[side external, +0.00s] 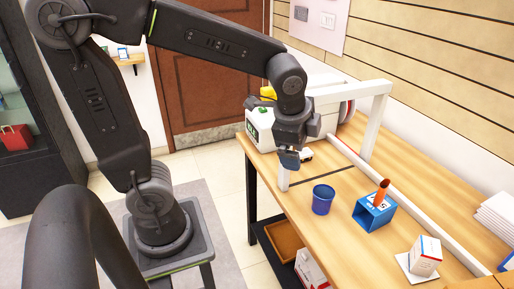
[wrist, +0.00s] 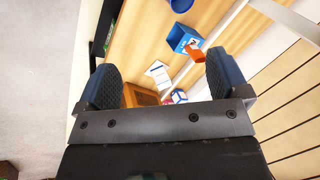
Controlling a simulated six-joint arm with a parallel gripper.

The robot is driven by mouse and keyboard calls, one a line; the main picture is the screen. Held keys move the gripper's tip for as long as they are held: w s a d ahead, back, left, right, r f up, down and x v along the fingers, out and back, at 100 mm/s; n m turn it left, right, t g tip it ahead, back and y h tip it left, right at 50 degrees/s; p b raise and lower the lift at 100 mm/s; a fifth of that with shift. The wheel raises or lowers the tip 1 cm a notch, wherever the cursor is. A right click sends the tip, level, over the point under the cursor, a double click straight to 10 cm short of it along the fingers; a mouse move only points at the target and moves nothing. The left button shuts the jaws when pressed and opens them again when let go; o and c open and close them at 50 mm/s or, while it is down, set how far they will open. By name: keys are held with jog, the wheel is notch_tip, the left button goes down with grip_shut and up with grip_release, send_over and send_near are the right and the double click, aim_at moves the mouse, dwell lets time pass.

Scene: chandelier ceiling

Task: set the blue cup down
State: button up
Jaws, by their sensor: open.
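The blue cup (side external: 323,199) stands upright on the wooden table (side external: 300,232), near its front edge. In the wrist view the blue cup (wrist: 181,5) shows at the top edge, partly cut off. My gripper (side external: 289,160) is above the table, up and to the left of the cup in the side view, and apart from it. In the wrist view the two dark padded fingers of my gripper (wrist: 164,82) are spread wide, with nothing held between them.
A blue box (side external: 370,217) with an orange item (side external: 382,191) in it stands right of the cup. A white carton (side external: 426,253) is farther right. A white frame (side external: 375,120) rises near my gripper. White papers (side external: 497,215) lie at the right edge.

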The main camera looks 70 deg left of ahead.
jog(key=s+d+r+n+t+h, duration=0.1)
jog(key=s+r+n+t, duration=0.1)
jog(key=s+n, duration=0.7)
jog(key=shift+s+d+r+n+h, duration=0.3)
jog(key=shift+s+d+h, duration=0.1)
jog(key=shift+s, duration=0.35)
